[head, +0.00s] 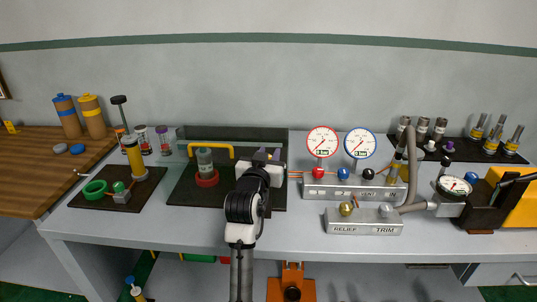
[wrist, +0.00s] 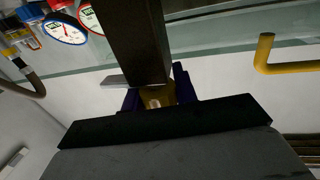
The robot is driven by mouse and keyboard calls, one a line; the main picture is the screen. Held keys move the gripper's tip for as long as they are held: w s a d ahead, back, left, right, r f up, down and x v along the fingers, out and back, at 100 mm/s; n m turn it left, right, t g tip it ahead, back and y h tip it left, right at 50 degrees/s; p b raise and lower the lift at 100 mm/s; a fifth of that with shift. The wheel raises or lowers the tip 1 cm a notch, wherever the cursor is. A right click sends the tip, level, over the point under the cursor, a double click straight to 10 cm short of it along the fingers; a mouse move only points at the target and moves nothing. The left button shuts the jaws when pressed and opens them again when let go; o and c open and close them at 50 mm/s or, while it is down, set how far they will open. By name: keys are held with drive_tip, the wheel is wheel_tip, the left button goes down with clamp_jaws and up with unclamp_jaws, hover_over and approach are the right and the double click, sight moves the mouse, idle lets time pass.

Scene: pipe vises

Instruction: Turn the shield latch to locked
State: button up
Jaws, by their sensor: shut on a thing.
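The shield (head: 255,133) is a clear panel with a yellow handle (head: 229,147), standing over a dark base near the table's middle. The handle also shows at the upper right of the wrist view (wrist: 288,68). My gripper (head: 266,156) is at the right side of the shield. In the wrist view its purple fingertips (wrist: 157,95) are closed around a small brass-yellow piece, which looks like the shield latch (wrist: 157,99). A dark bar (wrist: 138,40) rises in front of it. My wrist hides most of the latch, so its turn position cannot be told.
A grey cylinder in a red ring (head: 207,180) stands behind the shield. Right of my gripper is a grey manifold with red and blue gauges (head: 322,141), and a relief/trim block (head: 363,222) in front.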

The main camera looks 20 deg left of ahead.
drive_tip(key=n+g+y+p, duration=0.1)
drive_tip(key=n+y+p, duration=0.1)
drive_tip(key=y, duration=0.3)
drive_tip(key=shift+a+n, duration=0.1)
drive_tip(key=shift+n, duration=0.5)
drive_tip(key=n+g+y, duration=0.1)
drive_tip(key=n+g+y+b, duration=0.1)
drive_tip(key=y, duration=0.1)
drive_tip(key=n+g+y, duration=0.1)
drive_tip(key=shift+s+a+f+n+y+b, duration=0.2)
drive_tip(key=shift+a+n+y+b, duration=0.1)
drive_tip(key=shift+n+y+b, duration=0.1)
drive_tip(key=n+g+y+b, duration=0.1)
drive_tip(key=g+b, duration=0.1)
drive_tip(key=n+g+y+b, duration=0.4)
drive_tip(key=g, duration=0.1)
drive_tip(key=shift+s+a, duration=0.4)
drive_tip(key=shift+s+a+r+n+g+y+b, duration=0.2)
drive_tip(key=shift+n+g+b, duration=0.55)
drive_tip(key=shift+g, duration=0.6)
drive_tip(key=shift+s+d+f+n+g+y+b, duration=0.2)
drive_tip(key=shift+n+g+b, duration=0.25)
drive_tip(key=shift+n+g, duration=0.75)
drive_tip(key=shift+s+a+r+n+g+y+b, duration=0.25)
drive_tip(key=shift+n+g+b, duration=0.45)
drive_tip(key=shift+g, duration=0.75)
drive_tip(key=shift+w+d, duration=0.1)
drive_tip(key=o, duration=1)
drive_tip(key=shift+c, duration=0.2)
drive_tip(key=shift+d, duration=0.1)
